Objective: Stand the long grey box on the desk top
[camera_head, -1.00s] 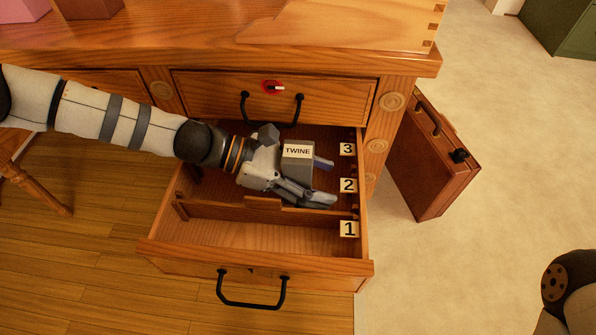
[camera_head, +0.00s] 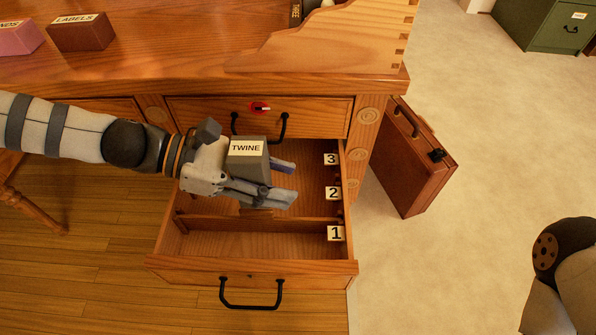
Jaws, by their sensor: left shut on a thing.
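The long grey box (camera_head: 247,167), labelled TWINE, is in my left gripper (camera_head: 274,180). The gripper is shut on it and holds it above the open drawer (camera_head: 252,243). The box's lower part is hidden by the fingers. The desk top (camera_head: 170,50) is behind and above the gripper, apart from the box. My right gripper is out of view; only part of my right arm shows at the lower right.
The drawer has compartments marked 1, 2 and 3. A brown LABELS box (camera_head: 80,33) and a pink box (camera_head: 15,37) stand on the desk top at left. A wooden side panel (camera_head: 335,45) rises at right. A brown case (camera_head: 410,160) stands on the floor.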

